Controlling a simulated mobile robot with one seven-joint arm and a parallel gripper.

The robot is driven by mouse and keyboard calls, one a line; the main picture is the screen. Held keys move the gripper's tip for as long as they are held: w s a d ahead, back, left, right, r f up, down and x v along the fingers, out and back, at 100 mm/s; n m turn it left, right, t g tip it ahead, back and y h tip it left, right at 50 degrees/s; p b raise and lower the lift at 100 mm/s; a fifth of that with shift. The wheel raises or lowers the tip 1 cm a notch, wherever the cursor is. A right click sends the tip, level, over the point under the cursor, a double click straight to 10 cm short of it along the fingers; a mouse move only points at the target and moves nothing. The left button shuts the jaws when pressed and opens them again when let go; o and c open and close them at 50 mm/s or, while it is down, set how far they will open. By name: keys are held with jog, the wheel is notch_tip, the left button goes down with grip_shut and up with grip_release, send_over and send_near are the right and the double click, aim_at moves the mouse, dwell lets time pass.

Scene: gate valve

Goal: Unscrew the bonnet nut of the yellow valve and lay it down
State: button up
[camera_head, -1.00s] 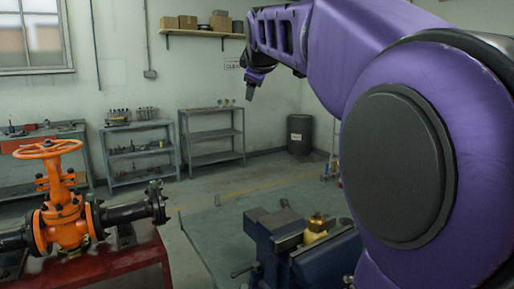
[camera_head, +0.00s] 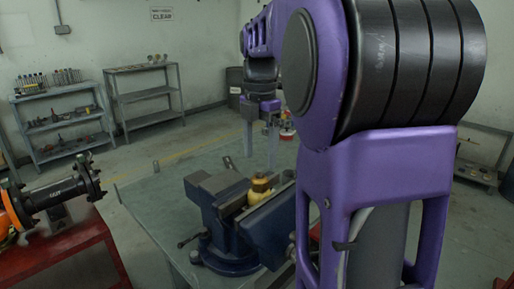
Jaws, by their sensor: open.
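The yellow valve (camera_head: 259,198) sits in the jaws of a blue bench vise (camera_head: 232,235) on the workbench. A brass-coloured bonnet nut (camera_head: 261,184) shows at its top. My gripper (camera_head: 260,165) hangs with its fingers pointing down, apart from each other, and looks empty. In the picture it is just above the valve; its distance from it in depth is hard to tell. My purple arm covers the right side of the vise and the bench there.
The green-grey workbench top (camera_head: 160,215) has clear room left of and behind the vise. A red stand (camera_head: 70,262) with a black flanged pipe (camera_head: 58,192) stands at the left. Metal shelves (camera_head: 147,98) line the back wall.

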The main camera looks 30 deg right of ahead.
aim_at(259, 178)
jog(key=shift+f+b, duration=2.15)
jog(key=shift+b, duration=0.05)
jog(key=shift+f+b, duration=0.4)
jog(key=shift+f, duration=0.85)
jog(key=shift+p, duration=0.3)
jog(key=shift+c, duration=0.3)
grip_shut()
